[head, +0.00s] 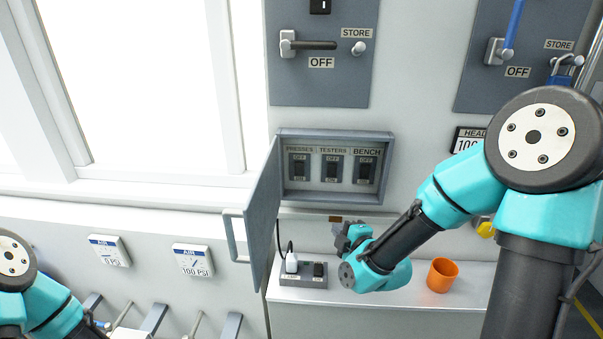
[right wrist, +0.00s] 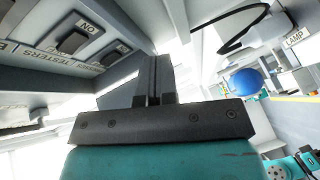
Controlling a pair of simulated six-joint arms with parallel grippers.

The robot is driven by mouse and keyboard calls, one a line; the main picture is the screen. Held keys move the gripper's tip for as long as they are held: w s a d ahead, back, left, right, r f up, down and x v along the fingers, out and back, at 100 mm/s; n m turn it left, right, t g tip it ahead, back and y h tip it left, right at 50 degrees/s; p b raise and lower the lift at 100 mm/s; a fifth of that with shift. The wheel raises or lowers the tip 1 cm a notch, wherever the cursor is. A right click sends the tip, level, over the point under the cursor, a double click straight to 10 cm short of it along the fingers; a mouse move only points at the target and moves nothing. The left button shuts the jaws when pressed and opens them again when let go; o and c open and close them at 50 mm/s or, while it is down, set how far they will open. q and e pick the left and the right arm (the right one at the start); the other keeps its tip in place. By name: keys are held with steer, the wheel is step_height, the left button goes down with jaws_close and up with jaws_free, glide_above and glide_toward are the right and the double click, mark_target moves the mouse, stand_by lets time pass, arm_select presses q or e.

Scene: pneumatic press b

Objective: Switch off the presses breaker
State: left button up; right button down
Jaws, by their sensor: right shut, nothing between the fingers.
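The breaker box (head: 384,168) is on the wall with its grey door (head: 262,215) swung open to the left. Inside, the presses breaker (head: 299,167) is leftmost, beside the testers breaker (head: 332,168) and the bench breaker (head: 366,169). Their dark rockers sit between OFF and ON labels; I cannot tell which way the presses rocker is tipped. My right gripper (head: 346,236) is below the box, apart from the breakers. In the right wrist view its fingers (right wrist: 154,80) are together and empty, with the testers breaker (right wrist: 72,42) at upper left. My left gripper is out of view.
A socket block (head: 303,275) with a white plug and an orange cup (head: 442,275) are on the ledge below. Lever panels (head: 318,80) are above the box. The open door with its handle (head: 234,235) stands out left of my right gripper.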

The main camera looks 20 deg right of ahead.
steer(key=a+r+n+t+y, duration=0.2)
steer(key=a+r+n+y, duration=0.1)
steer(key=r+n, duration=0.4)
step_height(320, 180, up, 3)
steer(key=shift+s+r+y, duration=0.2)
steer(key=shift+s+y, duration=0.15)
steer(key=shift+y, duration=0.45)
steer(key=shift+w+a, duration=0.1)
glide_toward(298, 167)
steer(key=w+a, duration=0.2)
steer(key=a, duration=0.2)
steer(key=w, duration=0.1)
steer(key=w+d, duration=0.1)
steer(key=w, duration=0.1)
steer(key=shift+d+r, duration=0.15)
steer(key=shift+r, duration=0.05)
steer(key=shift+w+d+r, duration=0.1)
steer(key=shift+w+d, duration=0.1)
steer(key=shift+w, duration=0.3)
